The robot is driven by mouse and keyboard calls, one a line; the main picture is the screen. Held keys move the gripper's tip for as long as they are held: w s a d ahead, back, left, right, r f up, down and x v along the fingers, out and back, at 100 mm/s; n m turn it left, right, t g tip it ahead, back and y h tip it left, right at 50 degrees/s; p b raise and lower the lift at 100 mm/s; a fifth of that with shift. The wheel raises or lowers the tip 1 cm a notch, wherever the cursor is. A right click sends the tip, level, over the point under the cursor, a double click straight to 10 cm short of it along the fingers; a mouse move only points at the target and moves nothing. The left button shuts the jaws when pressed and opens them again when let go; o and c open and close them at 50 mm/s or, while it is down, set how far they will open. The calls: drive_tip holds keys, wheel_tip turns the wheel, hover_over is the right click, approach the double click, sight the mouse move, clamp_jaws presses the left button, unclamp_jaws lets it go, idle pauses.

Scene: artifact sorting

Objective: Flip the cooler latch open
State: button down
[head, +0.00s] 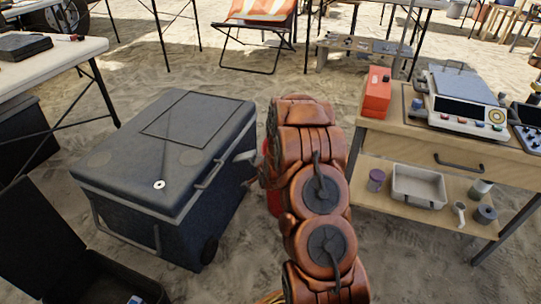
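A dark blue-grey cooler (165,215) stands on the sand left of the middle, with its lid (135,160) down. A bar-shaped handle or latch (208,174) sits on its right side just under the lid edge; I cannot tell which it is. My orange-brown arm reaches down just right of the cooler. My gripper (247,169) is mostly hidden behind the arm. Only small grey parts of it show, pointing left toward the cooler's right side, seemingly apart from the bar. Whether its fingers are open or shut is not clear.
A small white ring-shaped object (159,184) lies on the cooler lid. An open black case (65,260) is at the lower left. A wooden workbench (455,150) with instruments and a white tray (418,187) stands at the right.

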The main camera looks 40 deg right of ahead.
drive_tip(key=shift+w, duration=0.15)
drive_tip(key=shift+w+a+r, duration=0.25)
drive_tip(key=shift+w+a, duration=0.25)
drive_tip(key=shift+w, duration=0.05)
drive_tip(key=shift+a, duration=0.1)
drive_tip(key=s+r+p, duration=0.4)
drive_tip(key=s+r, duration=0.3)
drive_tip(key=s, duration=0.4)
drive_tip(key=shift+a+r, duration=0.2)
drive_tip(key=shift+a, duration=0.1)
idle(0.5)
